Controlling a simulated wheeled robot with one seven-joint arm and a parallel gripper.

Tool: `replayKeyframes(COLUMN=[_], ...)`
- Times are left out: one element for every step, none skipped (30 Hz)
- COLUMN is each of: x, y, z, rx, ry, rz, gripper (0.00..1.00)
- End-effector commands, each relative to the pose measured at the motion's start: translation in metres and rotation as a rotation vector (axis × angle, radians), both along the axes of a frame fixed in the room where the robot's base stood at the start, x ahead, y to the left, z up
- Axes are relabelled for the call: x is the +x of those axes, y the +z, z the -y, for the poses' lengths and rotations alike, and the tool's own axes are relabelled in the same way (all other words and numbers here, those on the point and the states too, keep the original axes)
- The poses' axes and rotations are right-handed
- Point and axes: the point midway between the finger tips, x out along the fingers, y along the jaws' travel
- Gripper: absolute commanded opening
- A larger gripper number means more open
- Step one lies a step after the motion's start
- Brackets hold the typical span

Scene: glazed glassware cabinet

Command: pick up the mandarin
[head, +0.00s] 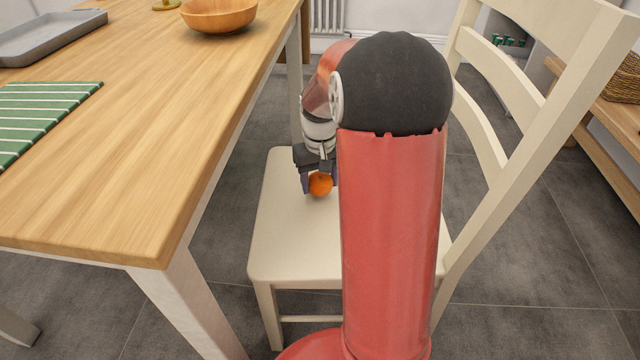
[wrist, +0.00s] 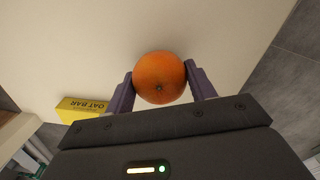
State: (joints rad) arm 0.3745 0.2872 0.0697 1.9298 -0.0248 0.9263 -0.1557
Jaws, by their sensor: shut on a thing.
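The mandarin (head: 320,185) is a small orange fruit at the seat of the cream chair (head: 285,235). In the wrist view the mandarin (wrist: 159,78) sits between the two purple-grey fingers of my gripper (wrist: 160,88), one finger against each side. My gripper (head: 318,182) is shut on it, low over the chair seat in the head view. I cannot tell whether the mandarin touches the seat or is just above it. My arm hides the right part of the seat.
A yellow oat bar box (wrist: 84,108) lies left of my gripper in the wrist view. The wooden table (head: 150,130) stands left of the chair, with a wooden bowl (head: 219,15), grey tray (head: 50,37) and green striped mat (head: 42,115). The chair's backrest (head: 500,120) rises at right.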

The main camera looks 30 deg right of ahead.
Motion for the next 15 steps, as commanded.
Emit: replayKeyframes(x=[0.001,0.001,0.001,0.001,0.001,0.001,0.001,0.001,0.001,0.001,0.001,0.001,0.001,0.001,0.001], y=[0.011,0.017,0.027,0.034,0.043,0.054,0.063,0.073,0.085,0.094,0.103,0.114,0.122,0.129,0.138], z=[0.0,0.0,0.0,0.0,0.0,0.0,0.0,0.0,0.0,0.0,0.0,0.0,0.0,0.0,0.0], rx=[-0.002,-0.002,-0.002,-0.002,-0.002,-0.002,-0.002,-0.002,-0.002,-0.002,-0.002,-0.002,-0.002,-0.002,-0.002], ry=[0.0,0.0,0.001,0.001,0.001,0.001,0.001,0.001,0.001,0.001,0.001,0.0,0.0,0.0,0.0], rz=[0.006,0.006,0.007,0.007,0.008,0.008,0.008,0.008,0.009,0.008,0.008,0.007,0.007,0.006,0.006], gripper=[0.31,0.31,0.31,0.31,0.31,0.31,0.31,0.31,0.31,0.31,0.31,0.31,0.31,0.31,0.31])
